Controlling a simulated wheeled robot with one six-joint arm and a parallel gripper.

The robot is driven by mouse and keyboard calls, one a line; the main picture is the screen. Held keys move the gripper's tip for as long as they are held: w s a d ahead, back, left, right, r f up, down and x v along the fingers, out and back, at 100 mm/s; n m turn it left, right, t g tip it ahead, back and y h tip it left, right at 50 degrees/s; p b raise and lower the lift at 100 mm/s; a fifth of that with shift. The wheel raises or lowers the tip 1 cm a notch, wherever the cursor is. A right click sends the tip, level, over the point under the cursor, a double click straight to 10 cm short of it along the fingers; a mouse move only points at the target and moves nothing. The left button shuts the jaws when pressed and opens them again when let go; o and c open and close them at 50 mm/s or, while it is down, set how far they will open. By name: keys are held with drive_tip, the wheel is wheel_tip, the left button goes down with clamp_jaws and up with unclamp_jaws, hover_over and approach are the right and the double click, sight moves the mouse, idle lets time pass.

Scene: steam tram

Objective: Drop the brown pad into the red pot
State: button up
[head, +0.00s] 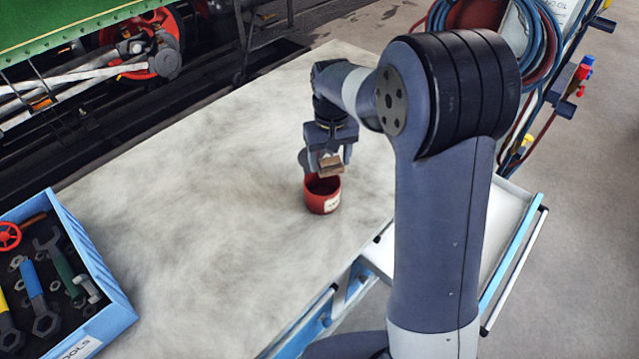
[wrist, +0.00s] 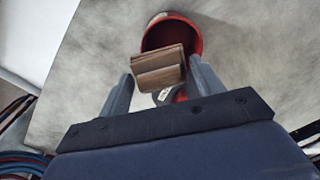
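The red pot (head: 318,205) stands upright on the pale worktop, with its dark open mouth facing up and a white label on its side. It also shows in the wrist view (wrist: 193,38), beyond the pad. My gripper (head: 329,160) is directly above the pot, pointing down. It is shut on the brown pad (head: 331,167), a small block with layered edges. In the wrist view the pad (wrist: 158,70) sits between both fingers and overlaps the pot's opening, hiding part of it. The exact height of the pad over the rim is hard to tell.
A blue tool tray (head: 106,295) with wrenches and a red handwheel stands at the worktop's left front. The worktop (head: 215,165) between tray and pot is clear. An open drawer (head: 503,235) juts out at right. Steam tram machinery lies behind.

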drive_tip(key=o, duration=0.4)
drive_tip(key=shift+o, duration=0.2)
wheel_tip(320, 180, up, 11)
drive_tip(key=shift+b, duration=0.3)
drive_tip(key=shift+f, duration=0.25)
wheel_tip(320, 180, down, 10)
drive_tip(key=shift+r+p, duration=0.1)
drive_tip(key=shift+p, duration=0.2)
drive_tip(key=shift+r+p, duration=0.2)
drive_tip(key=shift+p, duration=0.35)
wheel_tip(320, 180, up, 5)
drive_tip(key=p, duration=0.3)
drive_tip(key=shift+f, duration=0.2)
drive_tip(key=shift+f, duration=0.15)
